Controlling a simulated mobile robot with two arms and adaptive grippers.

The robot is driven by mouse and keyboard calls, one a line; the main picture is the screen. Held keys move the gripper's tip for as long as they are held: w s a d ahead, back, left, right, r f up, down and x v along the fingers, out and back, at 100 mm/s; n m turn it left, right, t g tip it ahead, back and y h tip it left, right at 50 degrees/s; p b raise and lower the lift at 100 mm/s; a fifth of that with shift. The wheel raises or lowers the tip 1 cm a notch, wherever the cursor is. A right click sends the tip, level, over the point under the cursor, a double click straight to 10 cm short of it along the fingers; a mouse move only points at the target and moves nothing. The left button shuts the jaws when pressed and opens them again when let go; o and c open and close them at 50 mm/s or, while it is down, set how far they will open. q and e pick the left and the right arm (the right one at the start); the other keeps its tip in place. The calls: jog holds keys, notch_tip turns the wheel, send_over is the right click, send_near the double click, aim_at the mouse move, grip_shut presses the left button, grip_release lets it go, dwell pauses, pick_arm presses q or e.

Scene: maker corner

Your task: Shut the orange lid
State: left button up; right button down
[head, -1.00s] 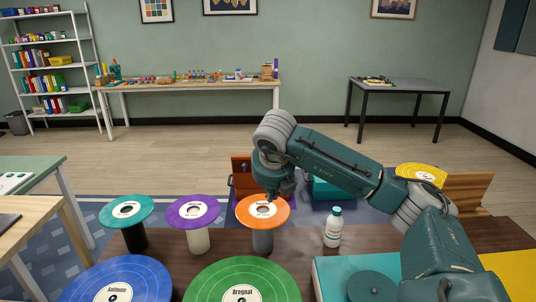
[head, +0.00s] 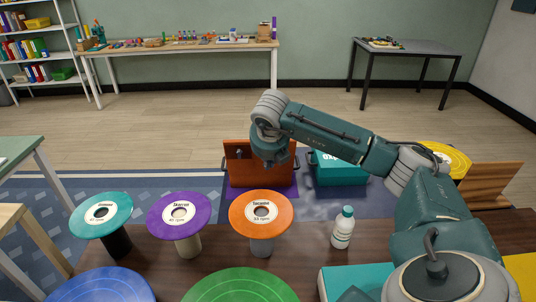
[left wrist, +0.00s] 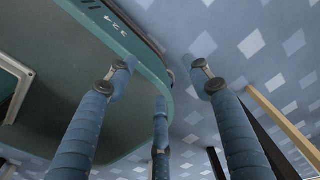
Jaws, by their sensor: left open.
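A rust-orange box (head: 262,178) stands open beyond the dark brown table in the head view, over a purple mat. Its raised lid appears as an upright orange panel at the back, and part of it is behind my right arm. My right gripper (head: 272,158) hangs in front of the box opening; its fingers are small and dark, so their state and any contact are unclear. My left gripper (left wrist: 160,75) shows only in the left wrist view, fingers spread and empty, over the blue patterned floor and beside a teal surface.
An orange disc (head: 261,214), a purple disc (head: 190,203) and a teal disc (head: 113,203) stand on posts on the near table. A white bottle (head: 342,230) stands right of them. A teal box (head: 338,172) is right of the orange box.

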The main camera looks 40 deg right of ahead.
pick_arm(q)
jog(key=r, duration=0.1)
jog(key=w+p, duration=0.1)
jog(key=r+p, duration=0.1)
jog(key=shift+w+d+r, duration=0.25)
jog(key=shift+r, duration=0.05)
pick_arm(e)
jog(key=w+d+f, duration=0.2)
jog(key=w+d, duration=0.1)
jog(key=w, duration=0.1)
jog(key=shift+w+d, duration=0.25)
jog(key=shift+d, duration=0.15)
pick_arm(q)
jog(key=shift+s, duration=0.15)
jog(key=shift+d, duration=0.1)
pick_arm(e)
jog(key=shift+r, duration=0.15)
